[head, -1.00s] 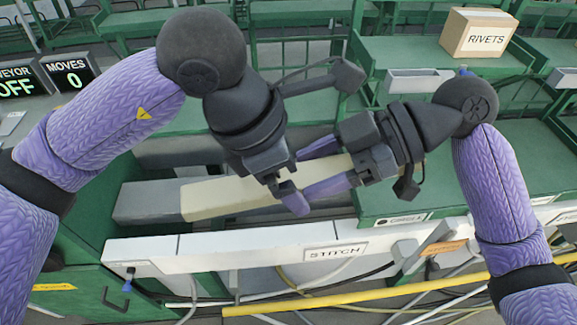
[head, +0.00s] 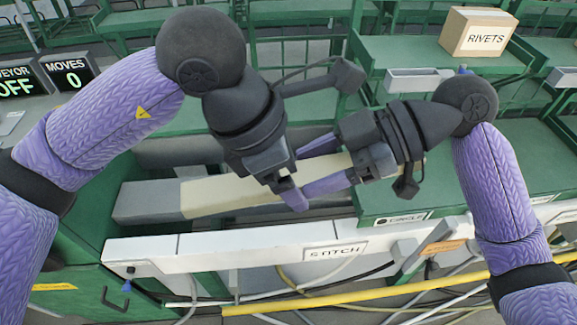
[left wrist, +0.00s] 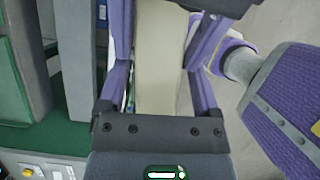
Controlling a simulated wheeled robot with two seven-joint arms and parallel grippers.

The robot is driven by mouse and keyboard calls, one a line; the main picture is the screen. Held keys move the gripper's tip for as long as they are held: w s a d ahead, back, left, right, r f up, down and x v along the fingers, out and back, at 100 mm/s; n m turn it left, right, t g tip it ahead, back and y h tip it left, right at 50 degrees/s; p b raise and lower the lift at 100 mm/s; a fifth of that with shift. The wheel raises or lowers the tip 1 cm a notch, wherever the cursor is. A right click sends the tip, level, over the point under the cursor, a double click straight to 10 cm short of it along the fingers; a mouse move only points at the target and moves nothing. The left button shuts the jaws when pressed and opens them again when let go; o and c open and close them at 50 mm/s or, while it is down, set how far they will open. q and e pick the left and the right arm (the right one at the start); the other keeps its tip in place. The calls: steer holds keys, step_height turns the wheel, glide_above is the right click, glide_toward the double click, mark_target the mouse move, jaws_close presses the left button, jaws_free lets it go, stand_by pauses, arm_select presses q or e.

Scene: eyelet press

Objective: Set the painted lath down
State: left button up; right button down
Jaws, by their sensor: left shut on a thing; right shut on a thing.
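The painted lath (head: 225,194) is a long cream bar with a grey stretch (head: 147,201) at its left, lying slantwise behind the white rail in the head view. I cannot tell whether the grey stretch is part of it. My left gripper (head: 289,192) is shut on the lath from above. My right gripper (head: 308,168) is shut on it just to the right, and its body hides part of the lath. In the left wrist view the cream bar (left wrist: 160,70) runs between the fingers of my left gripper (left wrist: 160,50). What lies under the lath is hidden.
A white rail labelled STITCH (head: 225,246) runs in front, with a yellow pipe (head: 400,292) below it. A green bench (head: 400,205) is at the right. A RIVETS box (head: 478,32) stands on a green shelf behind. A MOVES display (head: 68,75) is at the left.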

mark_target(253, 190)
arm_select(q)
steer(key=o, duration=1.1)
steer(key=shift+w+a, duration=0.15)
steer(key=shift+w, duration=0.15)
arm_select(e)
steer(key=shift+s, duration=0.2)
steer(key=shift+w, duration=0.1)
arm_select(q)
steer(key=shift+o, duration=0.2)
steer(key=v, duration=1.2)
arm_select(e)
steer(key=shift+w+a+f+g, duration=0.15)
steer(key=shift+f+g, duration=0.05)
steer(key=shift+g, duration=0.1)
arm_select(q)
steer(key=a+f+n, duration=0.1)
steer(key=s+a+f+n+t, duration=0.1)
steer(key=n, duration=0.1)
steer(key=s+a+f+n, duration=0.1)
steer(key=shift+s+a+n+t+y, duration=0.2)
steer(key=shift+n+t+y, duration=0.1)
steer(key=shift+n+t, duration=0.1)
steer(key=x, duration=1.2)
arm_select(e)
steer(key=w+a+f+n+g, duration=0.1)
steer(key=f+n+g+h, duration=0.1)
steer(key=n+g, duration=0.1)
steer(key=w+a+f+n+g, duration=0.1)
steer(key=shift+w+a+f+n, duration=0.1)
steer(key=shift+w+a+n, duration=0.2)
